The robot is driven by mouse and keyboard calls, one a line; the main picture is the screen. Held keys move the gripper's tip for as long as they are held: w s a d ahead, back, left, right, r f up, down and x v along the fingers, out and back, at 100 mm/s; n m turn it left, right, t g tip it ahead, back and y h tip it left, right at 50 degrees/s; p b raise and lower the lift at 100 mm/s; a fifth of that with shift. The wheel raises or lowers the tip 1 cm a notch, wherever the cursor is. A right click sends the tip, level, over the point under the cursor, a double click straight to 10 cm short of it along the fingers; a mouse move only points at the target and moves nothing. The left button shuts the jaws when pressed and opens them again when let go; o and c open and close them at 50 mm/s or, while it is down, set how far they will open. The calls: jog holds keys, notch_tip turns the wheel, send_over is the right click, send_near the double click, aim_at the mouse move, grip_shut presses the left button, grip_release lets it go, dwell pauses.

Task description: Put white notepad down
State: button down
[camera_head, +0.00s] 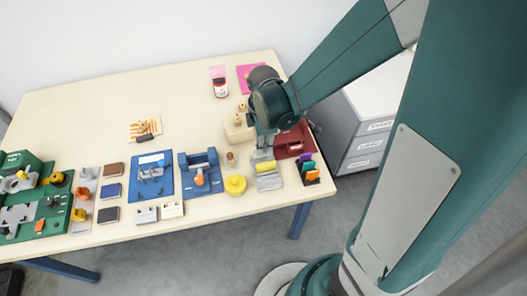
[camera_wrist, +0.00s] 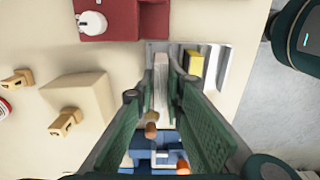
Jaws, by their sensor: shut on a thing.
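My gripper (camera_wrist: 160,88) is shut on the white notepad (camera_wrist: 160,75), which stands on edge between the two green fingers in the wrist view. The notepad is over the left part of a grey slotted holder (camera_wrist: 222,78). I cannot tell whether it touches the holder's base. A yellow pad (camera_wrist: 194,66) and a white divider or pad sit in the holder to its right. In the head view my gripper (camera_head: 262,146) points down at the back of the grey holder (camera_head: 268,183), behind the yellow pad (camera_head: 266,167). The notepad is not clear there.
A red tray (camera_head: 293,142) lies just right of the gripper. A wooden block (camera_head: 238,130) is close on the left, and a blue fixture (camera_head: 198,178) beyond. A dark rack with coloured cards (camera_head: 311,174) stands at the table's right edge. The table's back left is mostly clear.

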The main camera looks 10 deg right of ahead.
jog(key=shift+f, duration=1.65)
jog(key=shift+f+b, duration=0.1)
jog(key=shift+b, duration=0.3)
jog(key=c, duration=2.9)
grip_release()
jog(key=shift+o, duration=1.1)
jog(key=shift+r, duration=0.2)
jog(key=shift+r+p, duration=1.05)
jog(key=shift+r, duration=4.9)
jog(key=shift+r, duration=0.1)
